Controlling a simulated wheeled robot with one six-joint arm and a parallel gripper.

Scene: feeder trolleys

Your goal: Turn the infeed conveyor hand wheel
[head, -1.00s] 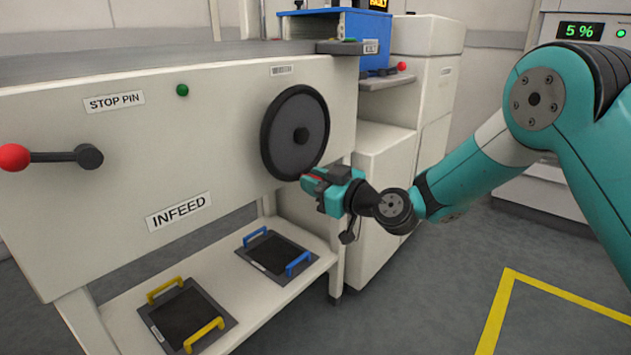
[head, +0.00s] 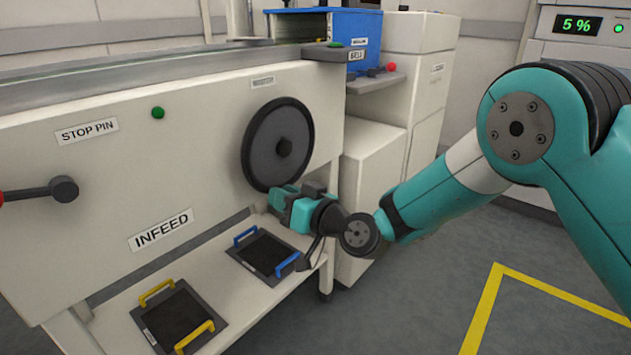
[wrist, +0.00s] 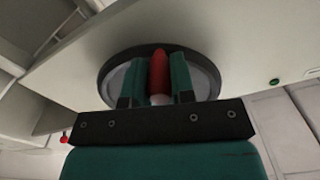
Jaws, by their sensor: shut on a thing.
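The infeed hand wheel (head: 278,145) is a dark disc with a black rim and a central hub, on the white front panel above and right of the INFEED label (head: 161,230). My gripper (head: 281,196) is at the wheel's lower rim. In the wrist view, the two green fingers (wrist: 160,80) stand on either side of the wheel's red handle (wrist: 159,70) and are shut on it. The wheel (wrist: 108,78) shows behind them. In the head view my gripper hides the handle.
A lever (head: 62,189) sits by the STOP PIN label (head: 87,131), with a green button (head: 158,113) near it. Two dark trays with yellow (head: 157,291) and blue (head: 245,237) handles lie on the lower shelf. A white cabinet (head: 368,190) stands right of the wheel. Grey floor is clear at the right.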

